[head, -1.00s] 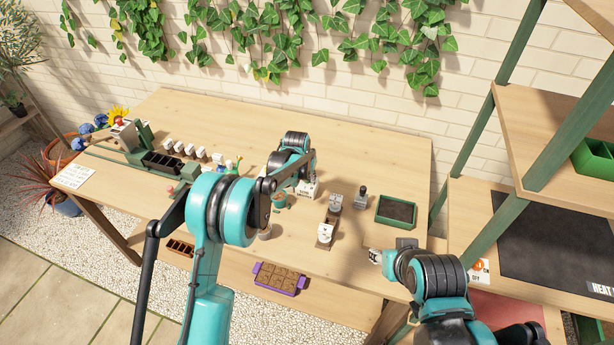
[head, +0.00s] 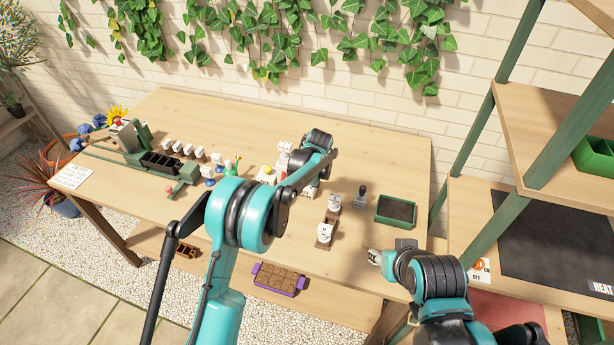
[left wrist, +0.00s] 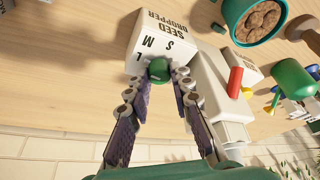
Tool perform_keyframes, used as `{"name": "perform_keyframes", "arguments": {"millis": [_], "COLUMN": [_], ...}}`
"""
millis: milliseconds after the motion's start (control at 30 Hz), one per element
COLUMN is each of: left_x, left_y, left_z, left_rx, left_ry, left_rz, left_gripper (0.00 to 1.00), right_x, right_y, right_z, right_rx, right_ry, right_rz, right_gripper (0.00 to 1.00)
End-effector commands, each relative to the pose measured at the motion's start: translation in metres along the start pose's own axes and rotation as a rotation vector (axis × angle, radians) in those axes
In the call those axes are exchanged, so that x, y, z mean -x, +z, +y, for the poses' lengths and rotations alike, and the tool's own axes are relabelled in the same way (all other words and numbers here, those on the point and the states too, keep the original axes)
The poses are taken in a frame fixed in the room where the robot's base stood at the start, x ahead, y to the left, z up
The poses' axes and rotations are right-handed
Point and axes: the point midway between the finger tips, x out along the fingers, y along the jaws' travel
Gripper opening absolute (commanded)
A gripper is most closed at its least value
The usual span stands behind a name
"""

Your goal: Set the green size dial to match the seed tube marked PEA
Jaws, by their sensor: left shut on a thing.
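The white seed dropper (left wrist: 168,32) is a box lettered SEED DROPPER with S, M and L, upside down in the left wrist view. The green size dial (left wrist: 158,69) is on its face below these letters. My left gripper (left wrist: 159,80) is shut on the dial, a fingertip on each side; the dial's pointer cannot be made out. In the head view my left wrist hides most of the dropper (head: 309,194). My right gripper (head: 374,257) is low over the table's front right; its jaw opening is unclear. I cannot read PEA on any tube.
A red-tipped white device (left wrist: 222,95) stands close beside the dropper. Several white-labelled items (head: 200,154) line the table's back left. A dark-filled green tray (head: 396,211) sits right.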

Motion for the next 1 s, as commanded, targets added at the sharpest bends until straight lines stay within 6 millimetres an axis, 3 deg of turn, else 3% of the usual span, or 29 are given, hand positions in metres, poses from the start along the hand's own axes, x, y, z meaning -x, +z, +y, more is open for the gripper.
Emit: {"name": "perform_keyframes", "arguments": {"millis": [300,833,867,900,1000], "left_x": [-0.0002,-0.0001,-0.0001,-0.0001,-0.0001], "left_y": [-0.0001,0.0,0.0,0.0,0.0], "left_z": [0.0009,0.001,0.001,0.001,0.0009], "left_rx": [0.117,0.142,0.142,0.142,0.141], "left_ry": [-0.048,-0.058,-0.058,-0.058,-0.058], "left_rz": [-0.001,-0.001,-0.001,-0.001,-0.001], "left_gripper": [0.0,0.0,0.24,0.3,0.3], "right_x": [-0.0003,-0.0003,-0.0003,-0.0003,-0.0003], "right_y": [0.0002,0.0002,0.0002,0.0002,0.0002], "right_z": [0.0,0.0,0.0,0.0,0.0], "right_rx": [0.0,0.0,0.0,0.0,0.0], "right_ry": [0.0,0.0,0.0,0.0,0.0], "right_rz": [0.0,0.0,0.0,0.0,0.0], "right_gripper": [0.4,0.4,0.4,0.4,0.4]}}
